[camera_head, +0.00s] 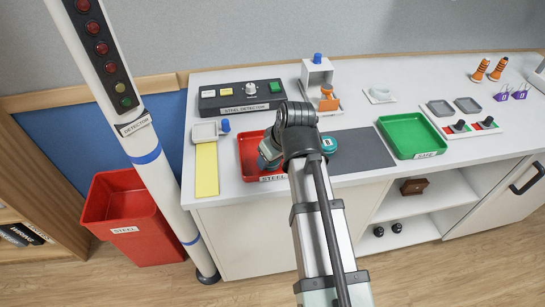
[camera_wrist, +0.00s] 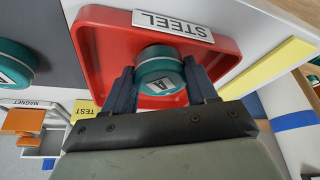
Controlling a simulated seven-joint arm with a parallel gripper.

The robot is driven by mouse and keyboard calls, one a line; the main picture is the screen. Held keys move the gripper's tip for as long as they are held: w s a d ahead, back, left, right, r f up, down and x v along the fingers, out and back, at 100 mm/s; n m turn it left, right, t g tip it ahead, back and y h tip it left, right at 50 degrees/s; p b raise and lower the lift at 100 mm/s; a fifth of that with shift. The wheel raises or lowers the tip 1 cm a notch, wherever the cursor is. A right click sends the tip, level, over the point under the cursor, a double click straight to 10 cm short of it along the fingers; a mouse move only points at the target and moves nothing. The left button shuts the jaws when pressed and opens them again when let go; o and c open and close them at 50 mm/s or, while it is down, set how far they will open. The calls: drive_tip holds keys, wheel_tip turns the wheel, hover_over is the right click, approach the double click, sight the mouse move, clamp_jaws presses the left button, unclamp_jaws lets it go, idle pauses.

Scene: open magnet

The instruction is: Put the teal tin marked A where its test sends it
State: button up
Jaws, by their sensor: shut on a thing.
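The teal tin marked A (camera_wrist: 162,72) is between the two dark fingers of my gripper (camera_wrist: 160,86), which is shut on it. In the wrist view the tin shows inside the outline of the red tray labelled STEEL (camera_wrist: 92,50). I cannot tell whether it touches the tray floor. In the head view my gripper (camera_head: 270,153) is over the red tray (camera_head: 245,150), and my arm hides most of the tin. A second teal tin (camera_head: 329,144) stands on the dark grey mat (camera_head: 362,150) right of my arm; it also shows in the wrist view (camera_wrist: 14,66).
A green tray labelled SAFE (camera_head: 412,134) stands right of the mat. A black detector box (camera_head: 240,97) and an orange-and-white magnet stand (camera_head: 318,75) are behind. A yellow strip (camera_head: 206,170) lies left. A white detector post (camera_head: 150,150) and red STEEL bin (camera_head: 135,222) stand beside the counter.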

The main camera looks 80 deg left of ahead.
drive_tip(key=shift+f, duration=0.3)
drive_tip(key=o, duration=1.1)
drive_tip(key=v, duration=1.2)
drive_tip(key=shift+r, duration=0.1)
